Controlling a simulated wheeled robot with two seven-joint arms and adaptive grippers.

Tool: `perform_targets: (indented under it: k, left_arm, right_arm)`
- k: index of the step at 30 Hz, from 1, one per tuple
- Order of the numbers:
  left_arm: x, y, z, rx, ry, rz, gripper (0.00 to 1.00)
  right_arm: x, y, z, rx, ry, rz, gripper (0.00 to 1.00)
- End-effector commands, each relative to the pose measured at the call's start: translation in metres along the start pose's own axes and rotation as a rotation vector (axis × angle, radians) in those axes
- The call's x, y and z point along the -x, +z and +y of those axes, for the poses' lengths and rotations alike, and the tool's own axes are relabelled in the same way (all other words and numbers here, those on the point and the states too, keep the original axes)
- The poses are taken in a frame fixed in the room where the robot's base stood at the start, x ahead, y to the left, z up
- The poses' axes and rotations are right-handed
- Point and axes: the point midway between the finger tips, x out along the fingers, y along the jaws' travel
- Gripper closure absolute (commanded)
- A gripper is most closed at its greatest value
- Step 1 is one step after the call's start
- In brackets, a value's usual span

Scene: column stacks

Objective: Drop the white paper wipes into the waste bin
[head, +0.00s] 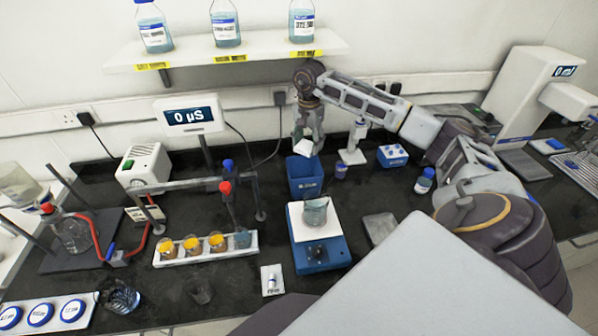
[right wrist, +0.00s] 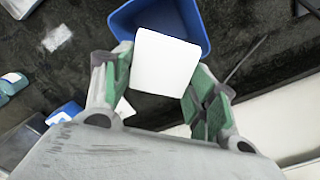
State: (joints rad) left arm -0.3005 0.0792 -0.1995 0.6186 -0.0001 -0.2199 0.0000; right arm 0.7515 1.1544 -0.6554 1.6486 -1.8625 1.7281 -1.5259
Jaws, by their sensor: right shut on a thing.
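A white paper wipe (head: 303,147) hangs from my right gripper (head: 308,132) over the blue waste bin (head: 306,186). In the right wrist view the wipe (right wrist: 165,64) is between the green-padded fingers of the gripper (right wrist: 160,88), which is shut on it. I see no other wipe clearly. My left gripper is not in view.
A balance-like blue device (head: 322,254) with a beaker stands in front of the bin. A small white stand (head: 352,156), a blue rack (head: 393,156) and a bottle (head: 424,181) are to its right. A shelf (head: 225,54) with bottles hangs above.

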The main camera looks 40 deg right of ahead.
Motion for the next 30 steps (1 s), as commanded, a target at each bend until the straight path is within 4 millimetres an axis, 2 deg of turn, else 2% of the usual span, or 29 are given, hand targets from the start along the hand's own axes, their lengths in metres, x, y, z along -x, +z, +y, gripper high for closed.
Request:
perform_targets:
  k: [14,30]
  left_arm:
    - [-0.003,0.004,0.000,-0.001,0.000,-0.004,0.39]
    - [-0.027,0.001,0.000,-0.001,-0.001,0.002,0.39]
  right_arm:
    - [-0.005,0.000,0.000,0.000,0.000,0.000,0.65]
    - [-0.048,0.000,0.000,0.000,0.001,0.000,0.65]
